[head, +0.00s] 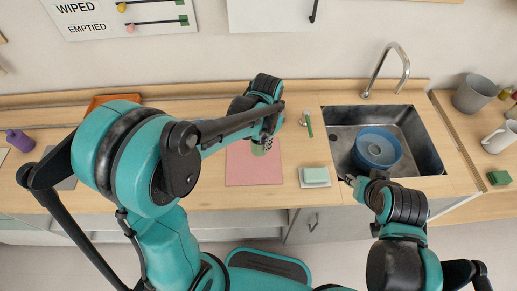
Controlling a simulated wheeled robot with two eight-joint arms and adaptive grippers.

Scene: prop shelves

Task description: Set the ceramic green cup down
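The ceramic green cup (259,149) shows as a small pale green patch over the pink mat (252,173), mostly hidden by my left gripper. My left gripper (267,138) points down at the counter with its fingers at the cup, and it appears shut on it. I cannot tell whether the cup's base touches the mat. My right gripper (352,182) is at the front left edge of the sink, away from the cup; its fingers are too small to read.
A sink (429,158) with a blue round basin (377,148) and a tap (386,66) is at the right. A green and white sponge-like block (314,175) and a green-handled brush (308,123) lie left of it. An orange tray (112,99) stands at back left.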

